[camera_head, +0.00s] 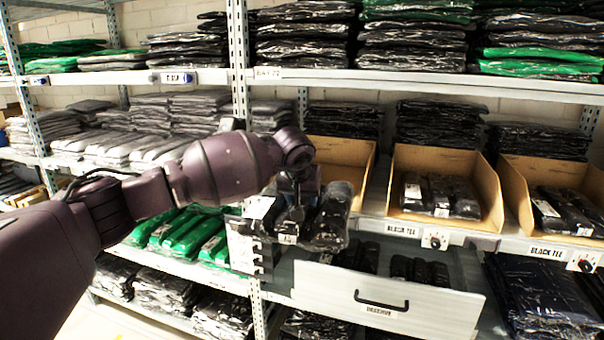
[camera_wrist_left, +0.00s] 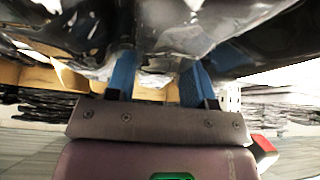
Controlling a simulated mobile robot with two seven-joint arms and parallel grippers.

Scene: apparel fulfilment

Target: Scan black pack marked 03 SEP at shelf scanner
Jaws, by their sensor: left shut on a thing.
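My left gripper (camera_head: 298,200) is shut on a black plastic-wrapped pack (camera_head: 331,215), held in front of the shelf upright and above the open drawer. In the left wrist view the blue fingers of the gripper (camera_wrist_left: 158,82) reach up to the shiny pack (camera_wrist_left: 140,32), which fills the top. A pale label shows on the pack, but I cannot read a date. A white bracket with black fittings (camera_head: 250,245) is on the upright, just left of and below the pack; I cannot tell if it is the scanner. My right gripper is not in view.
A white drawer (camera_head: 420,308) with a black handle stands open below, with dark packs inside. Cardboard bins (camera_head: 487,185) of black packs line the right shelf, labelled BLACK TEE. Green packs (camera_head: 190,232) lie behind my arm. Shelf uprights and edges are close to the gripper.

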